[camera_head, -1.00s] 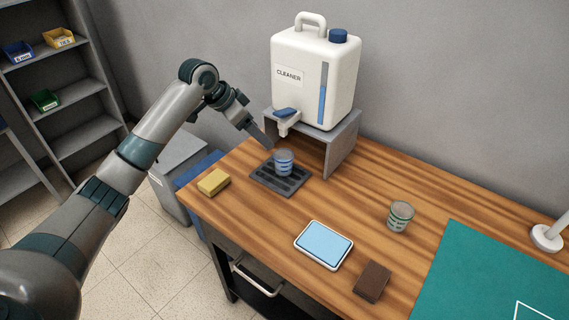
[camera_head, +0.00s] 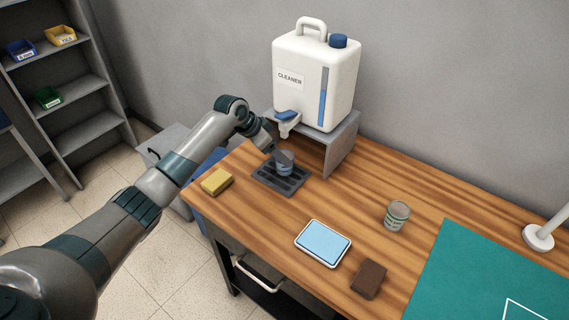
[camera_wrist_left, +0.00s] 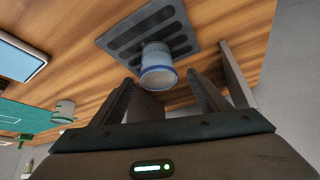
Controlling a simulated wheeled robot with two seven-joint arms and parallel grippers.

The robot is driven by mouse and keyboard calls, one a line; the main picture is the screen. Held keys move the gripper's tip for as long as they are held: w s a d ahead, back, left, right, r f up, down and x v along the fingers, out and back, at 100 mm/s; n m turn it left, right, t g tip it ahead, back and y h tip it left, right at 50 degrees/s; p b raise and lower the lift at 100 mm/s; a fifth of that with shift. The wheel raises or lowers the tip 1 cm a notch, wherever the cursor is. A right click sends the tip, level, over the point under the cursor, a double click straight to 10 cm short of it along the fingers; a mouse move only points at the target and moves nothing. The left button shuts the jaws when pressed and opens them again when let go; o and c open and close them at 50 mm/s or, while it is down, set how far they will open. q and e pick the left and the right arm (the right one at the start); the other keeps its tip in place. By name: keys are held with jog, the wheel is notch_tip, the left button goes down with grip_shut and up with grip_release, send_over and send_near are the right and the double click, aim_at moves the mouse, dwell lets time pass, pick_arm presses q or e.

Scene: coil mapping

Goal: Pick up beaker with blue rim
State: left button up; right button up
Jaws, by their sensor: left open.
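The beaker with the blue rim (camera_head: 285,168) stands on a dark slotted drip tray (camera_head: 264,180) below the cleaner jug's spout. In the left wrist view the beaker (camera_wrist_left: 157,66) shows its blue band just beyond my fingertips, roughly between them. My left gripper (camera_head: 280,156) is open at the beaker, and in the head view it covers part of the beaker's upper side. The open fingers also show in the left wrist view (camera_wrist_left: 165,95), with nothing held. A second beaker with green markings (camera_head: 397,215) stands on the table to the right. My right gripper is not in view.
A white cleaner jug (camera_head: 314,80) stands on a grey stand (camera_head: 341,147), close behind my left gripper. A yellow sponge (camera_head: 217,181), a blue-screened tablet (camera_head: 323,243), a brown block (camera_head: 369,279) and a green mat (camera_head: 480,275) lie on the table.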

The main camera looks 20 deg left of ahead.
pick_arm(q)
jog(key=shift+w+d+f+p, duration=0.2)
jog(key=shift+d+f+p, duration=0.1)
jog(key=shift+f+p, duration=0.25)
jog(key=p+x, duration=0.1)
jog(key=x, duration=0.1)
jog(key=shift+d+f+p, duration=0.2)
jog(key=shift+f+p, duration=0.05)
jog(key=shift+p, duration=0.05)
jog(key=shift+w+d+f, duration=0.15)
jog(key=shift+w+f, duration=0.15)
jog(key=shift+f, duration=0.3)
jog(key=c, duration=1.2)
jog(key=shift+d+r, duration=0.1)
